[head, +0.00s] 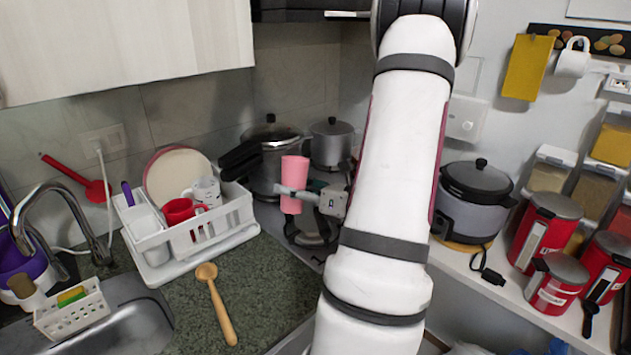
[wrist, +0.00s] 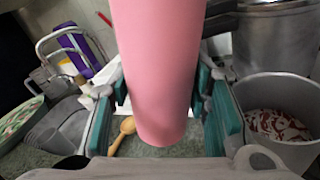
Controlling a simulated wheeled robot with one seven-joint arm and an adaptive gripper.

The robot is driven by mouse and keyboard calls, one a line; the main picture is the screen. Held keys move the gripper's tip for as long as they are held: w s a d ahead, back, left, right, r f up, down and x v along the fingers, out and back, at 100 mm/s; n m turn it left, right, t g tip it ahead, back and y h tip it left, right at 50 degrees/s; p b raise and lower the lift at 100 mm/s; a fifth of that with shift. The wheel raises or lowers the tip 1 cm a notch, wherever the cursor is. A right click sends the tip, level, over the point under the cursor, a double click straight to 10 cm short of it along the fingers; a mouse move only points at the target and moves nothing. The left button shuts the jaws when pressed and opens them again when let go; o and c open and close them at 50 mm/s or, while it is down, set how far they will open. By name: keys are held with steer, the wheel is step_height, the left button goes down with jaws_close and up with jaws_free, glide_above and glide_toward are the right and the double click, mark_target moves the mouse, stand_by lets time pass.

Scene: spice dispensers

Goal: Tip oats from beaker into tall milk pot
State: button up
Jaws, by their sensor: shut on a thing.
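My gripper (head: 293,192) is shut on a pink beaker (head: 294,170), holding it roughly upright above the back counter. In the wrist view the beaker (wrist: 158,65) stands between the green-padded fingers (wrist: 165,100); its inside and any oats are hidden. A grey open pot (wrist: 285,95) with red and white patches inside is to the right of the gripper in the wrist view. A lidded steel pot (head: 333,143) stands behind and right of the beaker in the head view. I cannot tell which is the tall milk pot.
A large lidded cooker (head: 270,133) stands close behind the beaker. A white dish rack (head: 200,240) with cups is to the left. A wooden spoon (head: 217,305) lies on the granite counter. A rice cooker (head: 475,200) and red canisters (head: 543,232) are right of my arm.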

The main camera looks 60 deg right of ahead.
steer(key=shift+d+m+p, duration=0.2)
steer(key=shift+m+p, duration=0.25)
steer(key=shift+m, duration=0.05)
steer(key=shift+d+r+m+p, duration=0.4)
steer(key=shift+m+p, duration=0.3)
steer(key=shift+p, duration=0.15)
steer(key=shift+w+d+f+m+g+p, duration=0.1)
steer(key=shift+d+f+m+g+p, duration=0.35)
steer(key=shift+m, duration=0.45)
steer(key=shift+a+f+m+y+p, duration=0.25)
steer(key=shift+m+p, duration=0.4)
steer(key=shift+m, duration=0.35)
steer(key=shift+f+m+y+p, duration=0.15)
steer(key=shift+f+m+p, duration=0.2)
steer(key=shift+m+p, duration=0.45)
steer(key=shift+m, duration=0.4)
steer(key=shift+r+m+p, duration=0.55)
steer(key=shift+m+p, duration=0.05)
steer(key=shift+m, duration=0.2)
steer(key=shift+w+d+f+m+y+p, duration=0.1)
steer(key=shift+d+f+m+y+p, duration=0.1)
steer(key=shift+d+m+y+p, duration=0.5)
steer(key=shift+d+r+m+p, duration=0.25)
steer(key=shift+r+m+p, duration=0.25)
steer(key=shift+m+p, duration=0.25)
steer(key=shift+d+r+m+p, duration=0.25)
steer(key=shift+r+m+p, duration=0.25)
steer(key=shift+m, duration=0.35)
